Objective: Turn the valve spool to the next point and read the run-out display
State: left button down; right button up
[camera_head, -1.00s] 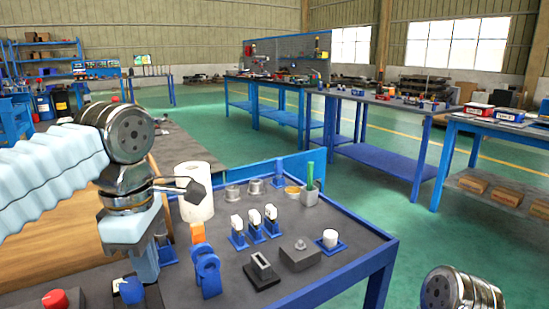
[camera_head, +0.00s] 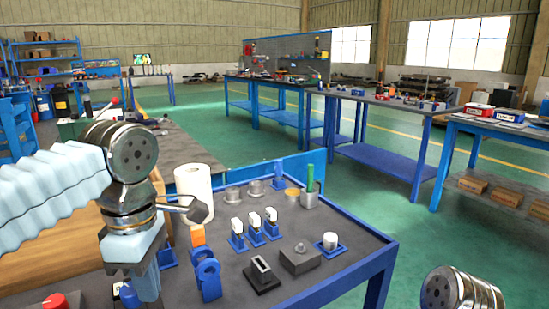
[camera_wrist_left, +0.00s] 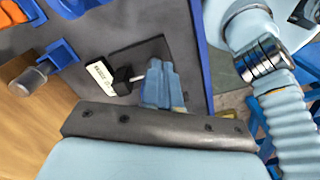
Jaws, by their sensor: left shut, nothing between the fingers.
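My left gripper (camera_head: 146,287) points down over the near left of the grey bench. In the left wrist view its light-blue fingers (camera_wrist_left: 161,78) are together. Beside their tips are a thin silver rod (camera_wrist_left: 137,78), which looks like part of the valve spool setup, and a black block (camera_wrist_left: 122,83). A white rectangular face with dark marks (camera_wrist_left: 101,74), probably the run-out display, adjoins the block; its reading is too small to make out. I cannot tell whether the fingers touch the rod. In the head view the gripper hides most of this. My right gripper is out of view.
A blue clamp-like stand (camera_head: 207,278), a black slotted block (camera_head: 261,272) and a grey block (camera_head: 300,258) stand right of the gripper. A paper roll (camera_head: 194,205) stands behind. A red knob (camera_head: 55,301) is at the near left.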

pick_arm(q)
jog(key=shift+s+a+r+p, duration=0.2)
jog(key=shift+s+p, duration=0.2)
jog(key=shift+s, duration=0.05)
jog(key=shift+r, duration=0.2)
jog(key=shift+s+d+p, duration=0.1)
jog(key=shift+s+p, duration=0.05)
jog(key=shift+p, duration=0.15)
jog(key=r, duration=0.2)
jog(key=r+p, duration=0.1)
jog(key=r, duration=0.2)
jog(key=shift+s+d+r, duration=0.1)
jog(key=shift+d+r, duration=0.15)
jog(key=shift+r, duration=0.15)
